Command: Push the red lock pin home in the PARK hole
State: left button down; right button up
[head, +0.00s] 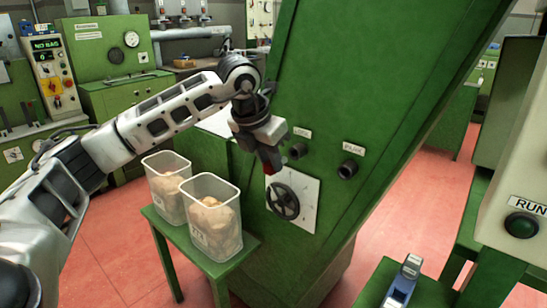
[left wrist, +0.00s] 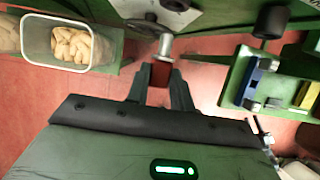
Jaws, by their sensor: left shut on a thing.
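My left gripper (head: 271,165) is shut on the red lock pin (left wrist: 160,74), gripping its red grip between both fingers in the left wrist view. The pin's bare metal shaft (left wrist: 166,45) points away from the fingers and is not in the PARK hole. The PARK hole (head: 348,170) is a black round socket under the PARK label (head: 354,149) on the sloping green machine, right of the gripper. A second black socket (head: 298,150) under another small label sits just beside the gripper. My right gripper is not in view.
A black handwheel (head: 284,201) on a pale plate lies just below the gripper. Two clear bins of corks (head: 213,232) stand on a green stand at left. A blue-grey tool (head: 404,280) lies on a green table at lower right. A RUN button (head: 521,226) is at right.

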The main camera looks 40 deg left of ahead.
pick_arm(q)
jog(key=shift+s, duration=0.25)
jog(key=shift+s+a+f+b, duration=0.1)
jog(key=shift+s+b, duration=0.25)
jog(key=shift+s, duration=0.05)
jog(key=s+b, duration=0.1)
jog(key=s, duration=0.2)
jog(key=shift+s+a, duration=0.1)
